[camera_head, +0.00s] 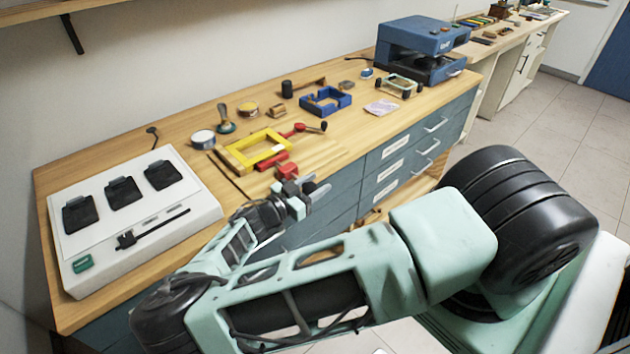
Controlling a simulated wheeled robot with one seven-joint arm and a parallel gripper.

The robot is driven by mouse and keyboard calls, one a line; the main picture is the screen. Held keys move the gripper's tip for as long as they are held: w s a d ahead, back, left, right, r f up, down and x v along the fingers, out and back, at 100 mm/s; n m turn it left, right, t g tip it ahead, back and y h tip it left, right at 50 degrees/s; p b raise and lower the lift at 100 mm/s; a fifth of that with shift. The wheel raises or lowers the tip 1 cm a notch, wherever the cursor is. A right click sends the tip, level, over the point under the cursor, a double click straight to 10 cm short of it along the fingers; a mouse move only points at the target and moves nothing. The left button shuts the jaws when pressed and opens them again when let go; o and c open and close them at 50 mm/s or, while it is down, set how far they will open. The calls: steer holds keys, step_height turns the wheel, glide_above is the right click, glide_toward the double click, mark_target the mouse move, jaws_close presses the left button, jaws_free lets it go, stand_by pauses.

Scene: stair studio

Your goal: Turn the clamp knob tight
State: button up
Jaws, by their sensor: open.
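A yellow rectangular frame (262,148) lies on the wooden workbench, at the middle of the view. A red piece (286,170) sits at its front right corner, close to my gripper. A red handle with a dark round end (300,129) lies at the frame's back right. Which of these is the clamp knob I cannot tell for sure. My gripper (311,185) is open at the bench's front edge, just in front of the red piece. It appears empty, and whether it touches the red piece is not clear.
A white charger-like box (135,225) with black pads fills the bench's left end. A blue machine (422,50) is at the far end. A shelf (50,12) overhangs upper left.

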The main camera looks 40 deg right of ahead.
steer(key=shift+d, duration=0.2)
steer(key=c, duration=0.7)
steer(key=shift+c, duration=0.4)
steer(key=shift+s+f, duration=0.1)
steer(key=shift+y, duration=0.4)
